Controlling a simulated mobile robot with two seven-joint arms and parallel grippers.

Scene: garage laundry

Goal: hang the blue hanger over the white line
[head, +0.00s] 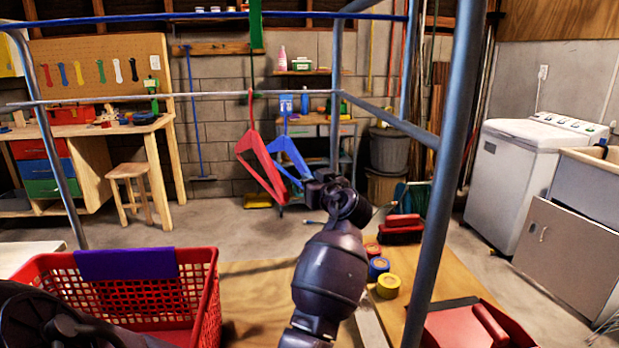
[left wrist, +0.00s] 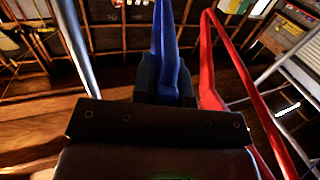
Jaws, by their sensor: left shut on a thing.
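The blue hanger (head: 290,157) is tilted in the middle of the head view. My left gripper (head: 311,190) is shut on its lower part; the left wrist view shows the blue hanger (left wrist: 170,62) between the fingers (left wrist: 163,82). The white line (head: 150,97) runs across the frame above it. The blue hanger's top rises toward the line, against a blue object behind; I cannot tell whether the hook touches the line. A red hanger (head: 262,168) hangs from the line just left of the blue one. My right gripper is not in view.
A blue rail (head: 150,20) runs higher up, and a grey post (head: 449,170) stands at right. A red basket (head: 215,300) with a purple cloth (head: 126,264) is at front left. Tape rolls (head: 388,285) and a red dustpan (head: 465,325) lie at front right.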

